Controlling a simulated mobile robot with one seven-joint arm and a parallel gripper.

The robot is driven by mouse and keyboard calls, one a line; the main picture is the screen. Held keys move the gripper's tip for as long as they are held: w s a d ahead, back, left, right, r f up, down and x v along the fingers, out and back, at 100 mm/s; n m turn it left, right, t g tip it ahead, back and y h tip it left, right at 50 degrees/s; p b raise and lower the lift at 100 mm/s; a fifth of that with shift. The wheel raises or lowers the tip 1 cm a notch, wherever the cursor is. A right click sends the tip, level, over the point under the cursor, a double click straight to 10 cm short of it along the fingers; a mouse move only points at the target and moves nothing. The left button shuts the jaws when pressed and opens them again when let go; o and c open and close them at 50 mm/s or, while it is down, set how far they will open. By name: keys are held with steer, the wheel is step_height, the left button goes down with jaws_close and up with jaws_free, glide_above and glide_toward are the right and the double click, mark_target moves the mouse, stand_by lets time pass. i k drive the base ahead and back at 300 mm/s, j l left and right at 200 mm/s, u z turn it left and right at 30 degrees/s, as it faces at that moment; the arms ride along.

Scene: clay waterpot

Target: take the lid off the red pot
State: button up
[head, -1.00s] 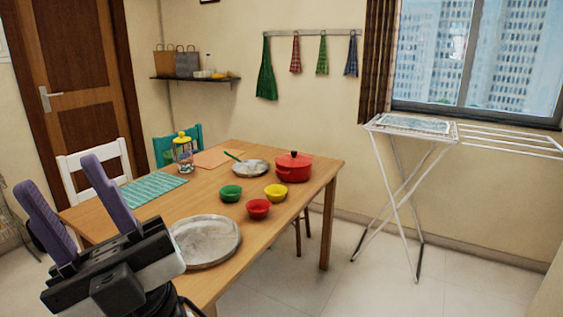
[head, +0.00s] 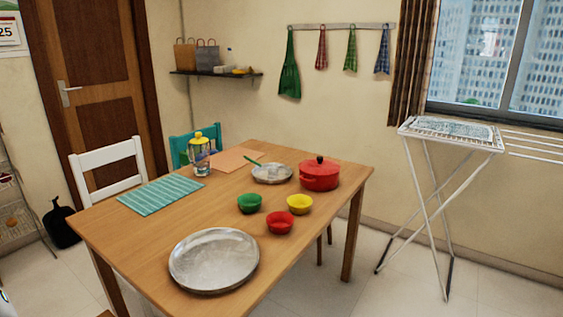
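The red pot (head: 319,178) stands upright near the far right corner of the wooden table.
On the table (head: 160,235) are a large metal plate (head: 214,261), a small metal plate (head: 272,173), green (head: 249,203), red (head: 280,223) and yellow (head: 300,204) bowls, and a yellow-topped jar (head: 200,158). A drying rack (head: 430,205) stands right, with bare floor between.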

mark_target(318, 167)
steer(key=i+l+u, duration=0.35)
steer(key=l, duration=0.2)
steer(key=i+l+u, duration=0.15)
steer(key=i+l, duration=0.15)
steer(key=l, duration=0.25)
steer(key=i+l+u, duration=0.15)
steer(key=l, duration=0.2)
steer(key=i+l, duration=0.15)
steer(key=l, duration=0.25)
steer(key=i+l, duration=0.15)
steer(key=l, duration=0.25)
steer(key=i+l, duration=0.15)
steer(key=l, duration=0.2)
steer(key=i+l, duration=0.2)
steer(key=l, duration=0.2)
steer(key=i+l+u, duration=0.1)
steer(key=l, duration=0.3)
steer(key=i+l, duration=0.2)
steer(key=l, duration=0.2)
steer(key=i, duration=0.5)
